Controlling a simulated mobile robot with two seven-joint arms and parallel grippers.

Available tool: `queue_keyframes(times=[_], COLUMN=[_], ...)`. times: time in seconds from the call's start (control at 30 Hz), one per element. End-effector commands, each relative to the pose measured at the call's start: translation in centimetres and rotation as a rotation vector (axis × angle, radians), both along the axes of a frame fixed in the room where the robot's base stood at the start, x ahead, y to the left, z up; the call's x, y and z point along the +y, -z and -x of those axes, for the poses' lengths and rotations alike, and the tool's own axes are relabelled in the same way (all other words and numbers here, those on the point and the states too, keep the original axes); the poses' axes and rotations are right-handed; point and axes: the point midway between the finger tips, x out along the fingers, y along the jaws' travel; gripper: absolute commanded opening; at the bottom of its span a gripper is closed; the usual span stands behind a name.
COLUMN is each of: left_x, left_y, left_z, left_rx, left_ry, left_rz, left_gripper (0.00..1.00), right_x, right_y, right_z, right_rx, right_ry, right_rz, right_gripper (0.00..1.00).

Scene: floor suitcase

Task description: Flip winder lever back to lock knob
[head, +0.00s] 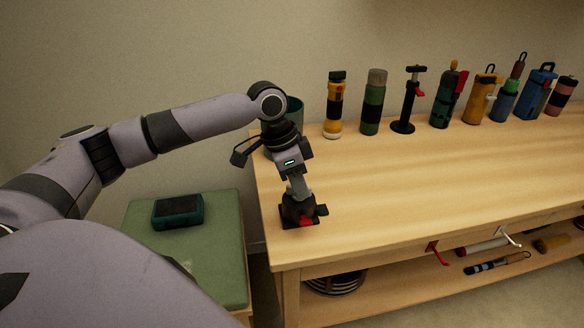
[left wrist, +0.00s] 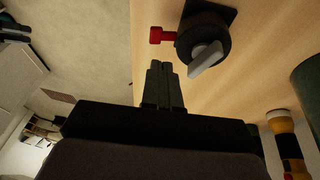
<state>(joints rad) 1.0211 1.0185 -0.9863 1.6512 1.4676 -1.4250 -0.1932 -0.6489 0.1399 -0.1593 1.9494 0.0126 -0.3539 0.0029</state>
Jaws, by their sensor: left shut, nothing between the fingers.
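The winder (head: 289,214) is a dark device on the wooden tabletop near its front left corner. In the left wrist view it shows as a round black knob (left wrist: 194,38) on a black square base, with a grey lever (left wrist: 207,58) across it. A red part (left wrist: 160,36) sticks out from its side; it also shows in the head view (head: 307,222). My left gripper (head: 298,190) points down above the winder and hides part of it. In the left wrist view its fingers (left wrist: 160,68) are together and empty, beside the knob. Contact with the lever cannot be made out.
Several flasks and tools, including a green flask (head: 374,105) and a black stand (head: 405,105), line the table's back edge. A teal cup stands behind my left wrist. A green stool (head: 215,235) with a dark teal box (head: 178,211) is left of the table. The tabletop's middle is clear.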

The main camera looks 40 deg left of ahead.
Motion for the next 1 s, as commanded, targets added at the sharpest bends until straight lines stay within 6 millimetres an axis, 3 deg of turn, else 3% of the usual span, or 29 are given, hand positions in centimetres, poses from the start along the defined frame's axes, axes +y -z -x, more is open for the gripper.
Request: queue_keyframes(times=[0.2,0.4,1.0], left_x=[-0.9,-1.3,-1.3], left_y=[3.7,5.2,5.3], left_z=[0.3,0.6,0.2], left_rx=[0.002,0.000,-0.008], left_ry=[-0.001,0.000,-0.001], left_rz=[-0.001,-0.001,-0.009], left_gripper=[0.00,0.00,0.00], right_x=[0.0,0.0,0.0], right_y=[0.2,0.2,0.1], right_z=[0.0,0.0,0.0], right_rx=[0.000,0.000,0.000], right_ry=[0.000,0.000,-0.001], right_rz=[0.000,0.000,0.001], right_gripper=[0.55,0.55,0.55])
